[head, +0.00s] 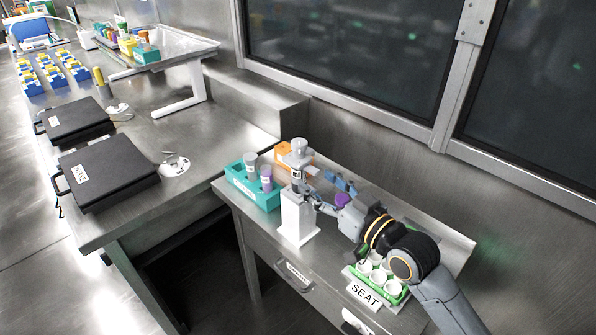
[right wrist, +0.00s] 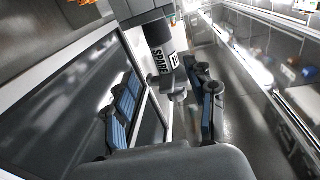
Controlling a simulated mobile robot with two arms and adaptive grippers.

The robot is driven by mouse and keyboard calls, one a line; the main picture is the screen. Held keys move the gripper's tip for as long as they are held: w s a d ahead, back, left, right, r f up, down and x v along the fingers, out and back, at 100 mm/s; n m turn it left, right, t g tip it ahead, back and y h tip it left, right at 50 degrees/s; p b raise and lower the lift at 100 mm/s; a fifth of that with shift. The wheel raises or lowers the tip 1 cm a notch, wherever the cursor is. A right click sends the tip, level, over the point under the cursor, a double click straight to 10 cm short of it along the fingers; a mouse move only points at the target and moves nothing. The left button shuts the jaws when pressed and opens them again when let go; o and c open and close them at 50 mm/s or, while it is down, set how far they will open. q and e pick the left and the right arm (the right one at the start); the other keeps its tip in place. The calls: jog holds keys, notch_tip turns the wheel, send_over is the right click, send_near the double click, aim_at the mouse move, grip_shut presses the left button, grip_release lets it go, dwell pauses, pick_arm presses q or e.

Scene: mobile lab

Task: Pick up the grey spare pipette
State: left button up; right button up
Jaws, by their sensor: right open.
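The grey spare pipette (head: 299,153) stands upright in a white stand (head: 297,218) on the near bench. In the right wrist view the pipette's dark grey body (right wrist: 156,32) with its SPARE label shows beyond my fingers. My right gripper (head: 312,194) is beside the top of the stand, reaching in from the right. In the right wrist view my gripper (right wrist: 166,92) is open, with one blue-padded finger on each side of the pipette's line. I cannot tell whether a finger touches it. My left gripper is not in view.
A teal rack (head: 240,188) with capped tubes stands left of the stand, and an orange holder (head: 283,150) behind it. A green rack (head: 391,291) with white cups and a SEAT sign (head: 365,294) sit below my right arm. Windows line the back wall.

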aim_at(304, 175)
jog(key=x, duration=0.3)
jog(key=p+x, duration=0.1)
jog(key=x, duration=0.2)
jog(key=shift+a, duration=0.45)
jog(key=shift+s, duration=0.1)
grip_shut()
